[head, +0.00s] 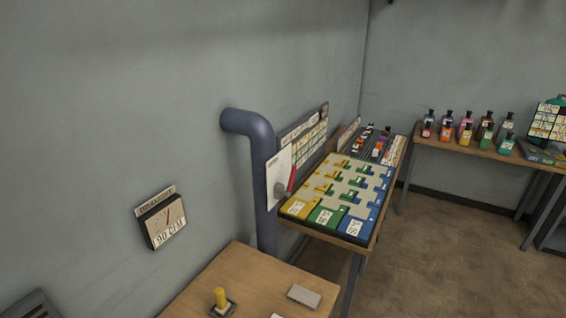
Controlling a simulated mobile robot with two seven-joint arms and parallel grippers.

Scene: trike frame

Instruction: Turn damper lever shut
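The damper lever (291,180) is a red handle on a white plate (277,180) in the middle of the head view. It points up and slightly right from a grey pivot at the plate's lower right. The plate is fixed at a blue-grey duct pipe (261,150) that bends out of the wall and runs down. Small markings on the plate are too small to read. A wall gauge (163,220) at the left reads about 90 CFM on its label. Neither of my grippers is in view.
A wooden bench (240,275) at the bottom holds a yellow knob (221,298) and a grey block (304,296). Right of the lever, a table holds a coloured board (345,190). A back table (470,150) holds several bottles. Open floor (440,255) lies at lower right.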

